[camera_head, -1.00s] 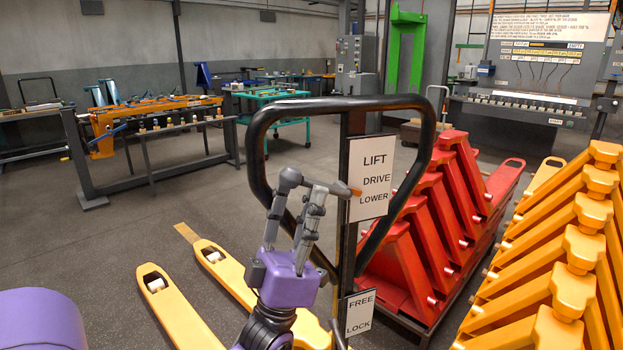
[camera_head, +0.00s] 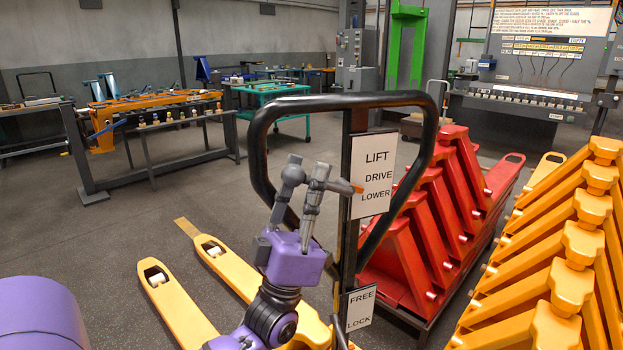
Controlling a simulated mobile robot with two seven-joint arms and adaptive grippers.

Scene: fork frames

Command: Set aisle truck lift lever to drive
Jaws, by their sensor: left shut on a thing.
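The aisle truck has a black loop handle (camera_head: 262,160) on an upright post. A white sign (camera_head: 372,172) on the post reads LIFT, DRIVE, LOWER from top to bottom. The lift lever shows as a grey bar with an orange tip (camera_head: 357,188) at the sign's left edge, at a height between DRIVE and LOWER. My left gripper (camera_head: 306,172), with a purple body and grey fingers, is at the lever's left end, shut on it. The fingers hide most of the grip. My right gripper is not in view.
A lower sign (camera_head: 360,307) reads FREE, LOCK. The truck's yellow forks (camera_head: 176,304) lie on the floor at left. Workbenches (camera_head: 150,125) stand behind; open floor lies between.

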